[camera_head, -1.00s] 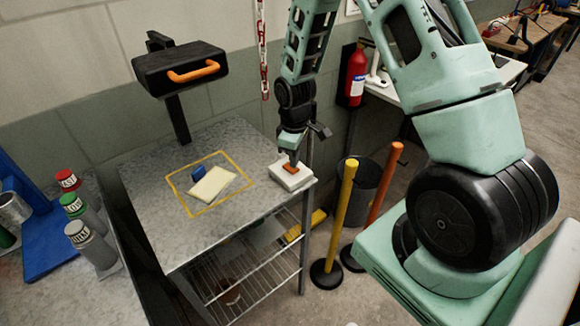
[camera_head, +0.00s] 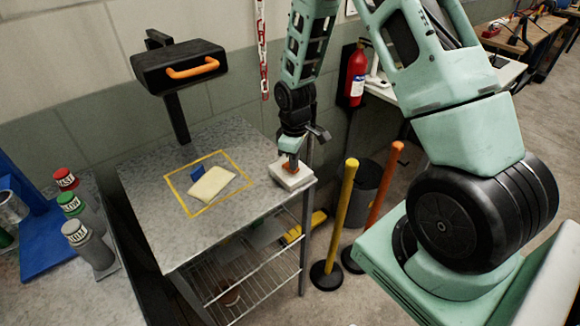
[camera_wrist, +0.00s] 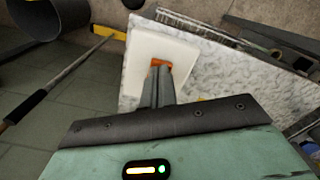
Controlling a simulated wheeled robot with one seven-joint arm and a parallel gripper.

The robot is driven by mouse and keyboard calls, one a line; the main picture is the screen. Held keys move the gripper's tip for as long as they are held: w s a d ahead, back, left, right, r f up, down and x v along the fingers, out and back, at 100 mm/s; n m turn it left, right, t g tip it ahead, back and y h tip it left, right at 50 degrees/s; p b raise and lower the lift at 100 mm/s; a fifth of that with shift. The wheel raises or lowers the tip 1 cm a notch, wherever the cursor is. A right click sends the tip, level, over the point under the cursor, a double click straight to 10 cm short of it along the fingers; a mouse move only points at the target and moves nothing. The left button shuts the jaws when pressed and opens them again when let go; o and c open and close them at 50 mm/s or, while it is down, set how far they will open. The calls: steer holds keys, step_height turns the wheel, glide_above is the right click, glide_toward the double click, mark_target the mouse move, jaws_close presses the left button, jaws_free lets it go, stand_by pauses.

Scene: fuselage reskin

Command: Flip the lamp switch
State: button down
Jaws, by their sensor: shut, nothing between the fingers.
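The lamp (camera_head: 178,68) is a black box head with an orange handle on a black post at the back of the metal table. A white switch box (camera_head: 291,176) with an orange rocker sits at the table's right corner; the box also shows in the wrist view (camera_wrist: 170,50). The orange rocker (camera_wrist: 160,63) is partly hidden by my fingertips. My gripper (camera_head: 289,163) is shut and empty, pointing down with its fingertips at the rocker. They seem to touch it. I cannot tell whether the rocker is pressed or whether the lamp is lit.
On the metal table (camera_head: 160,225), a yellow outline holds a cream pad (camera_head: 211,183) and a small blue block (camera_head: 198,172). Yellow (camera_head: 342,220) and orange (camera_head: 384,200) posts and a dark bin stand right of the table. Labelled bottles (camera_head: 88,243) stand at left.

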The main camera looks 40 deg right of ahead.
steer(key=shift+r+p, duration=2.75)
steer(key=shift+r, duration=0.7)
steer(key=s+a+r+b, duration=0.3)
steer(key=s+a+r, duration=0.1)
steer(key=a, duration=0.5)
steer(key=s+a+r+b, duration=0.3)
steer(key=s+a, duration=0.1)
steer(key=a, duration=0.5)
steer(key=s+a+r+b, duration=0.1)
steer(key=s+a, duration=0.1)
steer(key=s, duration=0.3)
steer(key=s+a+r+n+b, duration=0.1)
steer(key=s+a, duration=0.1)
steer(key=s, duration=0.4)
steer(key=s+a+r+b, duration=0.1)
steer(key=s+a, duration=0.1)
steer(key=s, duration=0.3)
steer(key=shift+s+a+y, duration=0.15)
steer(key=shift+a+y, duration=0.1)
steer(key=shift+y, duration=0.05)
